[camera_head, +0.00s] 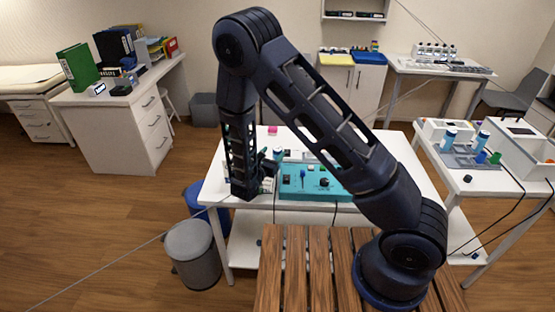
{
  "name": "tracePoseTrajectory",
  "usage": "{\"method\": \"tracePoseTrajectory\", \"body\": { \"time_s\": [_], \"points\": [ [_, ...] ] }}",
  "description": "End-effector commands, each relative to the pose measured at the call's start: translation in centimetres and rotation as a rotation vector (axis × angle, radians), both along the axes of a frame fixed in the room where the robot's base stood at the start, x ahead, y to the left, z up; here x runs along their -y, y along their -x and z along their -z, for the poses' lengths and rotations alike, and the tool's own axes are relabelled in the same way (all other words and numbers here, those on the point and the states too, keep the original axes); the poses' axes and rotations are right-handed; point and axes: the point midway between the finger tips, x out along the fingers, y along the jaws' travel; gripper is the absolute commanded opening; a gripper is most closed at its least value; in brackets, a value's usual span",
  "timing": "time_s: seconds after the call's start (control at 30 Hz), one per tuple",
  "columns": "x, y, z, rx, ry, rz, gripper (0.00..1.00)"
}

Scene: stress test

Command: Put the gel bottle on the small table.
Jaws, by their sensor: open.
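A small blue-and-white bottle (279,153) stands on the white table (395,150) in the middle, behind a teal device. I cannot tell whether it is the gel bottle. Two more blue-and-white bottles, a left one (449,140) and a right one (481,140), stand in a grey tray on the right table. My arm reaches up, bends and comes down over the middle table's left part. My gripper (267,160) is open there, small and partly hidden by my arm, close to the nearest bottle. I cannot tell whether they touch. Which table is the small one is unclear.
The teal device (310,182) with knobs and cables sits on the middle table. A pink block (272,130) lies at its back. A slatted wooden surface (295,270) is in front. A grey bin (192,252) stands at left. The right table (470,182) is crowded.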

Motion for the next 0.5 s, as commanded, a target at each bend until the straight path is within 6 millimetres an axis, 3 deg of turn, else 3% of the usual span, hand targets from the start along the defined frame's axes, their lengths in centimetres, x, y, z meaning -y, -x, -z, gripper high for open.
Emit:
{"method": "tracePoseTrajectory", "body": {
  "time_s": [0.27,0.5],
  "points": [
    [0.1,-0.1,1.2,0.000,-0.001,0.001,0.62],
    [1.0,-2.2,1.2,0.001,-0.002,0.003,0.62]
  ]
}}
